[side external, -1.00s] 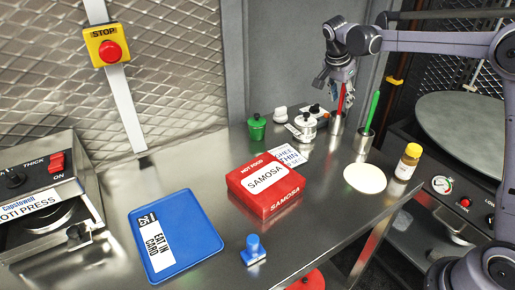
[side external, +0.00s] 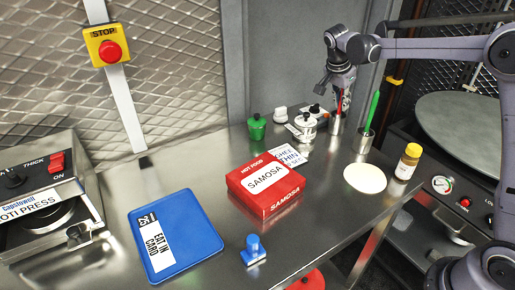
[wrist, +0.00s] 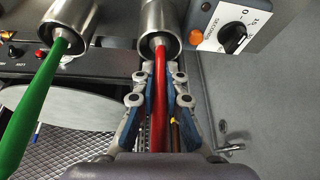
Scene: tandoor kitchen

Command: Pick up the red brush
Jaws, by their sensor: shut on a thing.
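The red brush (wrist: 160,95) stands in a metal cup (wrist: 160,22), its handle pointing toward the wrist camera. My gripper (wrist: 160,92) is shut on the handle, with a blue-padded finger on each side. In the side view, the red handle (side external: 339,105) shows below my gripper (side external: 341,92), above its metal cup (side external: 336,126). The bristle end is hidden inside the cup.
A green brush (side external: 373,110) stands in a second metal cup (side external: 363,142) to the right. A white steel-lidded pot (side external: 305,128), a green jar (side external: 257,127), a red samosa box (side external: 265,187) and a yellow-capped bottle (side external: 408,162) stand on the steel counter.

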